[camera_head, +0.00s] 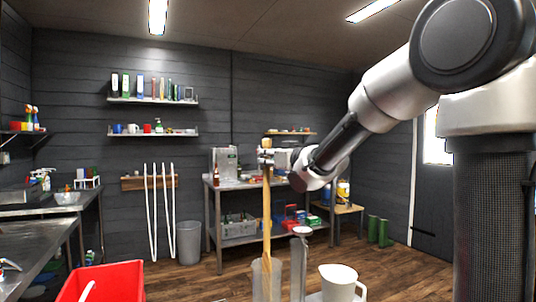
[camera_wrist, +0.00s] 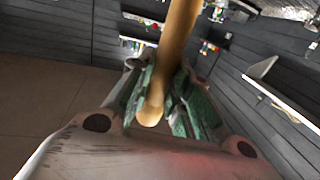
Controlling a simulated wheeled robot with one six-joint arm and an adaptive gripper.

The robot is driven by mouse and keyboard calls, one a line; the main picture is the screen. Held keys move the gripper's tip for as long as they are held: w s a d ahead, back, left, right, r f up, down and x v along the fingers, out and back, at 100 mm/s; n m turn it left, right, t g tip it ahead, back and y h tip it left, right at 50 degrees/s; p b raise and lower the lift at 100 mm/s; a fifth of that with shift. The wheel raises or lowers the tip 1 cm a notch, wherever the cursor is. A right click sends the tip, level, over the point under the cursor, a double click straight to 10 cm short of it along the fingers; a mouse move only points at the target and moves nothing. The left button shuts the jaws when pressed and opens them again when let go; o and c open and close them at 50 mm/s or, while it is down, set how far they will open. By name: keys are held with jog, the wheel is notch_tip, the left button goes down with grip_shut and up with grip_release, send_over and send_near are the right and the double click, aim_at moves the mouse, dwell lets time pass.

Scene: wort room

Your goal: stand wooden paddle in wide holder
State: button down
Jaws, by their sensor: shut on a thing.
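The wooden paddle (camera_head: 267,215) hangs upright below my gripper (camera_head: 266,158) in the head view. In the wrist view, the green-padded fingers of my gripper (camera_wrist: 160,100) are shut on the paddle's round handle (camera_wrist: 178,38), whose rounded end shows between them. A grey, wide, upright holder-like vessel (camera_head: 257,283) stands at the bottom of the head view. The paddle's lower part overlaps it, and I cannot tell whether it is inside or in front. The paddle's low end is not clearly visible.
A slim grey upright piece with a round top (camera_head: 299,262) and a white jug (camera_head: 339,284) stand close on the right. A red crate (camera_head: 102,283) is at lower left. A steel shelf table (camera_head: 213,215) and a grey bin (camera_head: 189,243) stand behind.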

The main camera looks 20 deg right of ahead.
jog(key=c, duration=1.3)
grip_release()
jog(key=shift+o, duration=0.2)
jog(key=v, duration=1.2)
jog(key=shift+d, duration=0.1)
